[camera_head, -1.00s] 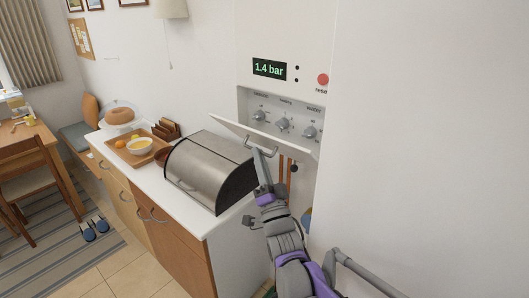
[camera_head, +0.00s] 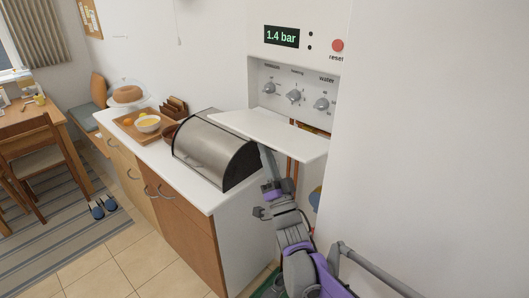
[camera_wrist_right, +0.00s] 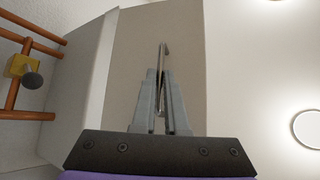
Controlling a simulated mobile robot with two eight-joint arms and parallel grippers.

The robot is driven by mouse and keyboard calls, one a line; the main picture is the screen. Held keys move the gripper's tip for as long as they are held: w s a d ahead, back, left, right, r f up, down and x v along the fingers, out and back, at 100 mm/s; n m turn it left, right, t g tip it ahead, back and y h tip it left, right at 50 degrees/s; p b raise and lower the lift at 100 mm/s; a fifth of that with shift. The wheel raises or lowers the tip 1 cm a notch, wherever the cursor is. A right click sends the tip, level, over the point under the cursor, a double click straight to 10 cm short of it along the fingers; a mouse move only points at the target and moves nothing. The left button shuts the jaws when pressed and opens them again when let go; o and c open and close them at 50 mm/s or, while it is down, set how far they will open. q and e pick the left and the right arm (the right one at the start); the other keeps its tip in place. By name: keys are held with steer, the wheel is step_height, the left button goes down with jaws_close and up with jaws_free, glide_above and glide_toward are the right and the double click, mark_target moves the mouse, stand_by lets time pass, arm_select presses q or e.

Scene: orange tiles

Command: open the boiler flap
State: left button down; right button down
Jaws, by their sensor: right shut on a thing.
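The white boiler flap (camera_head: 268,135) stands out from the boiler (camera_head: 350,70) about level, below the row of knobs, so the recess above it is exposed. In the right wrist view the flap's beige face (camera_wrist_right: 135,50) fills the middle. My right gripper (camera_wrist_right: 162,92) is shut on the flap's thin metal handle (camera_wrist_right: 163,52). In the head view my right arm reaches up from below, and its fingertips are hidden under the flap. My left gripper is not in view.
Three grey knobs (camera_head: 293,97) sit in the recess, under a 1.4 bar display (camera_head: 281,37) and a red reset button (camera_head: 338,45). A metal bread box (camera_head: 205,150) stands on the counter close left of the flap. Copper pipes (camera_head: 291,172) run below the boiler.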

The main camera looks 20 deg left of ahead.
steer(key=shift+w+d, duration=0.25)
steer(key=shift+w, duration=0.1)
steer(key=c, duration=1.4)
jaws_free()
steer(key=o, duration=0.5)
steer(key=shift+w+f, duration=0.2)
steer(key=shift+w, duration=0.2)
steer(key=shift+c, duration=0.2)
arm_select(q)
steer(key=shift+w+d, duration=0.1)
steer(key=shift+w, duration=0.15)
arm_select(e)
steer(key=shift+s, duration=0.25)
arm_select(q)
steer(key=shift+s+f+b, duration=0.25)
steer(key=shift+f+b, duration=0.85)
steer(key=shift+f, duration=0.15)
arm_select(e)
steer(key=v, duration=1)
steer(key=shift+s+d+f, duration=0.15)
steer(key=shift+s+d, duration=0.05)
steer(key=shift+s, duration=0.1)
